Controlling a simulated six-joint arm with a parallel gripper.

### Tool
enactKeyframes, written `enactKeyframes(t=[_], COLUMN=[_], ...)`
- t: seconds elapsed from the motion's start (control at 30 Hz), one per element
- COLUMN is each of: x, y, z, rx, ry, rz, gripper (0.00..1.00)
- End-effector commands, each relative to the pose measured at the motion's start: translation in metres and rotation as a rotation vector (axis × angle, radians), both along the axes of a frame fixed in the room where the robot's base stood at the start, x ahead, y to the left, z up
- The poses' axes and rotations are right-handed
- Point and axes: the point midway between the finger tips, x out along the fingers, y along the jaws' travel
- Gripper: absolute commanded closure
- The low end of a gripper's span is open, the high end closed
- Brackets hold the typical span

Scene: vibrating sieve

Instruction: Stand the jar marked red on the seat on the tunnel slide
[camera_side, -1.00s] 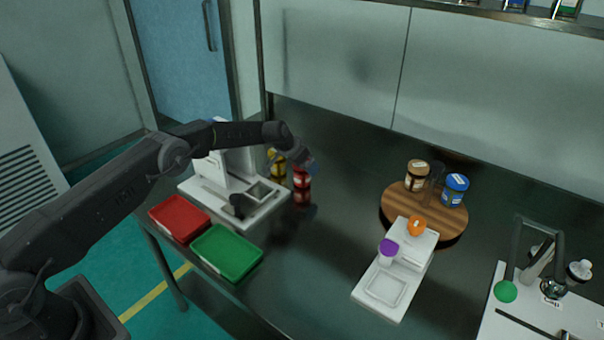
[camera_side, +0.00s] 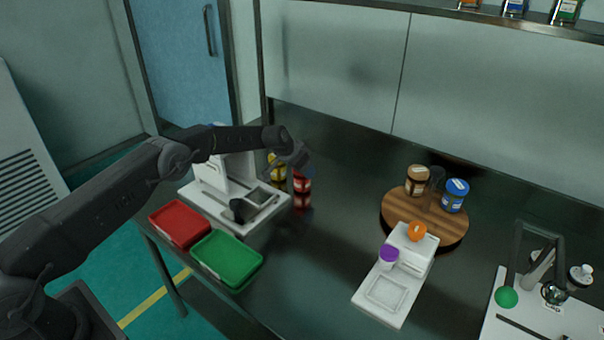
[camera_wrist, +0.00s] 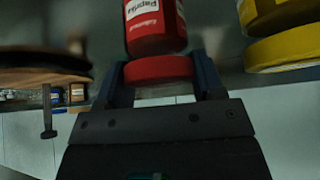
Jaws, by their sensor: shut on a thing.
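The red jar (camera_side: 302,184) stands upright on the dark bench at the back left, just right of a white machine. My gripper (camera_side: 302,168) reaches it from above and hides its top in the side view. In the wrist view my gripper (camera_wrist: 160,80) has a finger on each side of the red lid, shut on it; the red jar (camera_wrist: 155,25) shows a "Paprika" label. The white machine (camera_side: 215,192) has a square recessed part beside the jar. A smaller white unit (camera_side: 385,292) with a square tray stands mid-bench. I cannot tell which holds the tunnel slide's seat.
A yellow jar (camera_side: 277,168) stands close left of the red one. Red (camera_side: 180,220) and green (camera_side: 228,258) trays lie at the front left. A round wooden board (camera_side: 400,212) carries brown and blue jars. Bare bench lies between the left machine and the board.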

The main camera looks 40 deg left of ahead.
Motion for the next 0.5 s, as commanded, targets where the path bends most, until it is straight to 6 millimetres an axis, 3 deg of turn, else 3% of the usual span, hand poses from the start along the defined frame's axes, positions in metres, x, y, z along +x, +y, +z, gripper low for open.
enactKeyframes(t=[0.5], x=[0.000], y=[0.000], z=[0.085], rx=[0.001], ry=[-0.001], rz=[0.000], gripper=[0.64])
